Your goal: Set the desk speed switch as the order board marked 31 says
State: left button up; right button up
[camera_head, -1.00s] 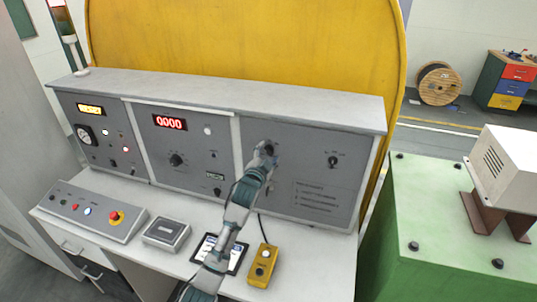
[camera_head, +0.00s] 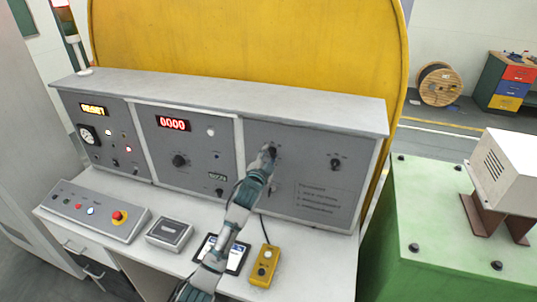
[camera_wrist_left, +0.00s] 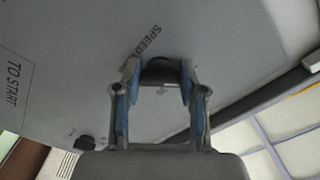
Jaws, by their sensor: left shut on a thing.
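The desk speed switch is a dark knob (camera_head: 272,150) on the right grey panel of the desk. In the left wrist view the dark knob (camera_wrist_left: 160,71) sits beside the printed word SPEED. My left gripper (camera_head: 268,155) is at this knob, and in the left wrist view its two blue-padded fingers (camera_wrist_left: 159,78) are closed on the knob's sides. The fingers partly hide the knob and its scale, so I cannot tell its setting. No board marked 31 can be made out. My right gripper is not in view.
A second knob (camera_head: 336,164) is to the right on the same panel. A red display (camera_head: 173,124) reads 0000. A green machine (camera_head: 450,235) stands at right.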

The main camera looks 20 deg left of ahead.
pick_arm(q)
jog(key=m+p, duration=0.8)
jog(key=shift+d+r, duration=0.15)
jog(key=shift+r, duration=0.05)
jog(key=shift+s+d+f+m+p, duration=0.1)
jog(key=shift+f+m+p, duration=0.05)
jog(key=shift+m+p, duration=1.15)
jog(key=shift+f+m+p, duration=0.15)
jog(key=shift+m+p, duration=0.75)
jog(key=shift+m, duration=0.75)
jog(key=shift+s+d+f+m+p, duration=0.1)
jog(key=shift+f+m+p, duration=0.05)
jog(key=shift+m+p, duration=1.15)
jog(key=shift+a+m, duration=0.1)
jog(key=shift+m, duration=0.15)
jog(key=shift+f, duration=0.1)
jog(key=o, duration=1.1)
jog(key=shift+w, duration=0.1)
jog(key=shift+o, duration=0.2)
jog(key=shift+w, duration=0.1)
jog(key=shift+r, duration=0.3)
